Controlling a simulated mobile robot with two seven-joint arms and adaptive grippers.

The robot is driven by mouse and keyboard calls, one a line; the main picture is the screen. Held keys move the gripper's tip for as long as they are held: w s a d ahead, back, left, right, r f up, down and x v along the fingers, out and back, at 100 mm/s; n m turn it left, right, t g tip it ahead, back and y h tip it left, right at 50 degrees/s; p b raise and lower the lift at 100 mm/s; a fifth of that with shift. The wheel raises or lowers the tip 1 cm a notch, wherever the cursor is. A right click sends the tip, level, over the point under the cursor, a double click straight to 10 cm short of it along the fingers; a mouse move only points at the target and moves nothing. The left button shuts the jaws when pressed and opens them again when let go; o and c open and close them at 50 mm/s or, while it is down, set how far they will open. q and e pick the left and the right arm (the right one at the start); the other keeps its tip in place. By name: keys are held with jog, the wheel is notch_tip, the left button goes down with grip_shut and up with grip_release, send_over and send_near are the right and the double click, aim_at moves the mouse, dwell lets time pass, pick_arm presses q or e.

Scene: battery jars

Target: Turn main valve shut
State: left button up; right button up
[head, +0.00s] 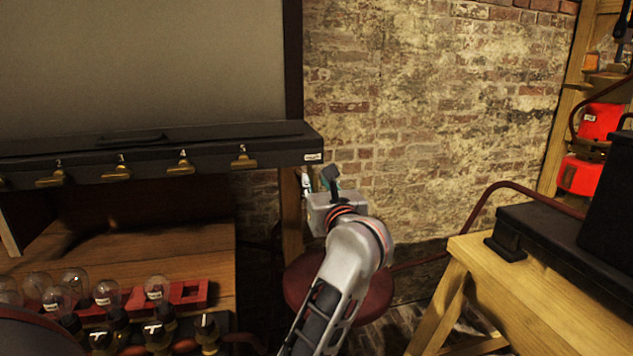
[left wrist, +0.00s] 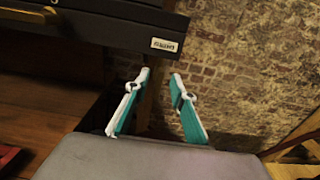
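No part is clearly marked as the main valve. A long black box (head: 150,155) on the left carries a row of brass taps, including one at its right (head: 243,161), with small numbers above them. A white label is on the box's right end (head: 313,157); it also shows in the left wrist view (left wrist: 164,45), its text too blurred to read. My left gripper (head: 318,181) is just below and right of that end, against the brick wall. In the left wrist view its teal-and-white fingers (left wrist: 161,78) are apart, with nothing between them. My right gripper is out of view.
Glass bulbs (head: 74,283) and brass-topped fittings stand by a red rack (head: 190,292) at lower left. A round red stool (head: 305,282) is behind my left arm. A wooden bench (head: 530,295) with black cases stands at right. Red containers (head: 580,176) sit on shelves behind it.

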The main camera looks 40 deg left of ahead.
pick_arm(q)
jog(key=shift+x, duration=0.85)
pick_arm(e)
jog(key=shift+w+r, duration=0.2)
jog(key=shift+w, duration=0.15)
pick_arm(q)
grip_shut()
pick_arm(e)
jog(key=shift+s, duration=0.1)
